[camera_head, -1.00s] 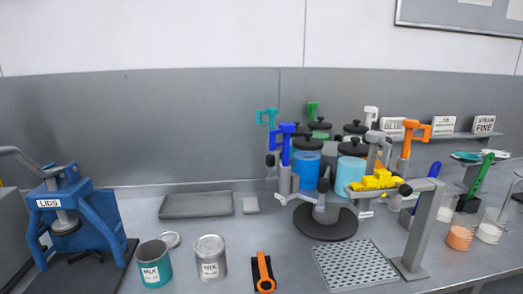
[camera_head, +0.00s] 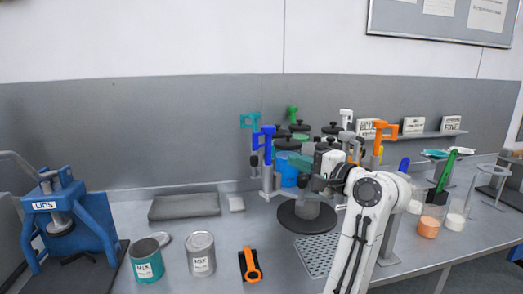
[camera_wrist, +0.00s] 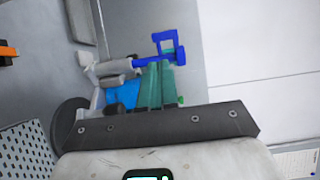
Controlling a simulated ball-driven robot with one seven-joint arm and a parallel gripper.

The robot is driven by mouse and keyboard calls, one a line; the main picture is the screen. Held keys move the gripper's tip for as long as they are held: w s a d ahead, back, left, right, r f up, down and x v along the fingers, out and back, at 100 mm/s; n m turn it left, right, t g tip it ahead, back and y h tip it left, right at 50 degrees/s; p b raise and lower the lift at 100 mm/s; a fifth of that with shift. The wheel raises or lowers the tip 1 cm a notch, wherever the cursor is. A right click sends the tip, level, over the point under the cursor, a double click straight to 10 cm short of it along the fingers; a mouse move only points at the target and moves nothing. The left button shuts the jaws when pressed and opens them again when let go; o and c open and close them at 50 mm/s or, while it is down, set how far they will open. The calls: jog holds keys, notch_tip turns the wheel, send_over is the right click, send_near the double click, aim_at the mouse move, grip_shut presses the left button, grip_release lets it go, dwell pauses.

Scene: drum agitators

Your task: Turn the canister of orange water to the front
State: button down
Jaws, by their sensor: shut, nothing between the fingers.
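The canisters stand on a round dark carousel (camera_head: 307,217) with coloured clamp handles around it. A blue-water canister (camera_head: 286,170) shows at the front left beside the blue handle (camera_head: 264,140). No canister of orange water can be made out for sure; a small yellow-orange patch shows behind my arm, and I cannot tell what it is. My gripper (camera_head: 318,182) is shut and empty in front of the carousel's right side, hiding the canisters there. In the wrist view, the blue handle (camera_wrist: 168,48) and blue water (camera_wrist: 122,93) lie beyond the dark gripper plate.
A perforated plate (camera_head: 312,257) lies in front of the carousel. An orange-handled tool (camera_head: 251,265), cans (camera_head: 201,254) and a blue lid press (camera_head: 82,225) are to the left. Beakers (camera_head: 429,226) stand at the right. A grey tray (camera_head: 184,206) lies at the back left.

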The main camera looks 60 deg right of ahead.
jog(key=p+x, duration=0.3)
jog(key=x, duration=1)
jog(key=shift+w+f, duration=0.15)
jog(key=shift+w, duration=0.1)
jog(key=shift+a, duration=0.15)
jog(key=shift+w, duration=0.15)
